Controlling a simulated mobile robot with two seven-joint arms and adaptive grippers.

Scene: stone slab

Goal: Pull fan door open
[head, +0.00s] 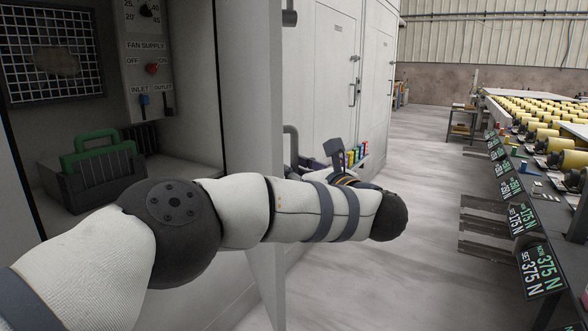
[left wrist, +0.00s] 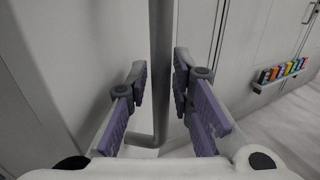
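A pale door panel (head: 250,80), which I take to be the fan door, stands at the edge of the fan cabinet. A grey bar handle (head: 291,135) juts from its far side, partly hidden by my arm. In the left wrist view the handle (left wrist: 161,45) runs upright between the two purple-padded fingers of my left gripper (left wrist: 161,72). The fingers are open, with narrow gaps at the bar on both sides. In the head view my left gripper (head: 336,152) is mostly hidden behind my forearm. My right gripper is out of view.
The cabinet interior shows a mesh grille (head: 52,50), a FAN SUPPLY panel (head: 147,60) and a green-handled unit (head: 98,165). More white cabinets (head: 335,80) stand beyond. A roller conveyor (head: 545,140) runs along the right. The floor (head: 420,180) between is clear.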

